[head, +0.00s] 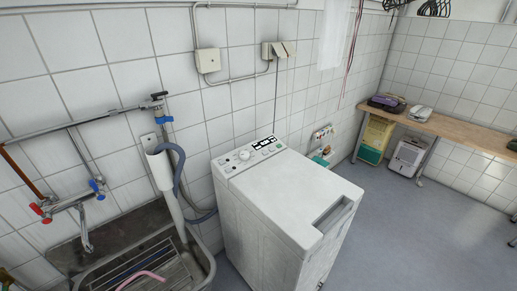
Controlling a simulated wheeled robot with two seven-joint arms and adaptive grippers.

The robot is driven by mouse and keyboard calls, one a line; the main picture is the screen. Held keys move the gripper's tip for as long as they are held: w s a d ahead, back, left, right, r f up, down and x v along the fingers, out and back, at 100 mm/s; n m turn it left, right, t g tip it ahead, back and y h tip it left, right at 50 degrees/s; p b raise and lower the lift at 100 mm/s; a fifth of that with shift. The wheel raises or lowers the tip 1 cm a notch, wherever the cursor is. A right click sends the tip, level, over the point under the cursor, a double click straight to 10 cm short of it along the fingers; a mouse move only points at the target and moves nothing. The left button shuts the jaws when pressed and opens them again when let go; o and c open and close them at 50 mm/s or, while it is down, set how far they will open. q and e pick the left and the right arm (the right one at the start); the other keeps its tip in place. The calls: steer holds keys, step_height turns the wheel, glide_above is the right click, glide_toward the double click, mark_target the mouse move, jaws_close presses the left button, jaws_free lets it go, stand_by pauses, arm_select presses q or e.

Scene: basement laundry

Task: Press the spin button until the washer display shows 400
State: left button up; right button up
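The white top-loading washer (290,215) stands against the tiled wall in the middle of the head view. Its sloped control panel (232,164) runs along the back of the top. A round knob (244,155) is on the left part of the panel. A dark display (263,143) with light characters is right of the knob; the characters are too small to read surely. Small buttons, some greenish, are near the display; their labels cannot be read, so I cannot tell which is the spin button. Neither of my grippers is in view.
A metal sink (205,262) with a grey hose and taps (70,205) is left of the washer. A wooden bench (450,130) runs along the right wall, with a white appliance (407,157) below it. The grey floor (420,235) right of the washer is clear.

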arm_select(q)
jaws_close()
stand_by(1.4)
